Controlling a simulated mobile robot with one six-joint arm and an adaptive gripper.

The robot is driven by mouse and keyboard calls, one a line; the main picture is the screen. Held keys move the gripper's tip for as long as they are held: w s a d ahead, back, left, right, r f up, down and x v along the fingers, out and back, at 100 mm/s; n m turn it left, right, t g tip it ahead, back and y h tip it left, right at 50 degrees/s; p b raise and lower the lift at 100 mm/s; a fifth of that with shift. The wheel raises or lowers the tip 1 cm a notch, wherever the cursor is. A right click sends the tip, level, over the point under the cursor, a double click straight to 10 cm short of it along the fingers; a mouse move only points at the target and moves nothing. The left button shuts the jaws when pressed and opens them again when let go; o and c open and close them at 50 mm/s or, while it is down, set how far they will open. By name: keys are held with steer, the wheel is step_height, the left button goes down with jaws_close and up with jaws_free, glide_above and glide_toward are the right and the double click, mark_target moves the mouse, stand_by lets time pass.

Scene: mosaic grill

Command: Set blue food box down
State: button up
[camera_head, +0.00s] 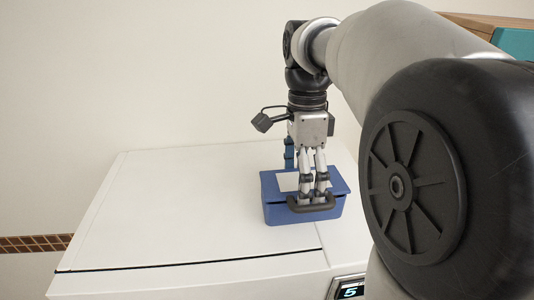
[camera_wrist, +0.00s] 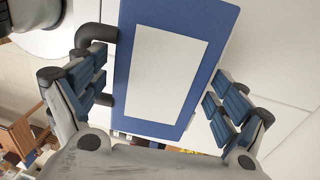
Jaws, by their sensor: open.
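The blue food box (camera_head: 283,212) sits on the white top of an appliance (camera_head: 190,205), near its right side. It has a pale panel on its lid and a dark handle (camera_head: 318,207) on its near side. My gripper (camera_head: 312,196) is right above the box, pointing down, with its fingers close to the near handle. In the wrist view the box lid (camera_wrist: 125,70) fills the middle. My gripper (camera_wrist: 160,94) is open there, with padded fingers apart on either side of the lid. Whether any finger touches the box cannot be told.
The white top is clear to the left of the box. A small lit display (camera_head: 350,290) is on the appliance's front at the right. A plain wall stands behind. A wooden piece with a teal panel (camera_head: 515,43) shows at the upper right.

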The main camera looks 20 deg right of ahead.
mark_target(278, 275)
stand_by(0.3)
step_height(278, 275, up, 12)
steer(key=w+p, duration=0.2)
steer(key=s+a+n, duration=0.1)
steer(key=n, duration=0.1)
steer(key=s+a+f+n+t, duration=0.1)
steer(key=n, duration=0.1)
steer(key=s+a+f+n, duration=0.1)
steer(key=s+n, duration=0.1)
steer(key=shift+a+f+t, duration=0.15)
steer(key=shift+a+t, duration=0.15)
steer(key=shift+a, duration=0.05)
steer(key=s+a+f+n+t, duration=0.1)
steer(key=s+a+f+n, duration=0.1)
steer(key=s+f+n, duration=0.1)
steer(key=s+a+f+n+t, duration=0.2)
steer(key=s+f+n, duration=0.2)
steer(key=f+n, duration=0.2)
steer(key=s+a+f+n+t, duration=0.1)
steer(key=s+a+f+n, duration=0.2)
steer(key=s+f+n, duration=0.1)
steer(key=shift+s+f+n+t, duration=0.25)
steer(key=shift+f+n, duration=0.45)
steer(key=shift+n, duration=0.4)
steer(key=shift+w, duration=0.1)
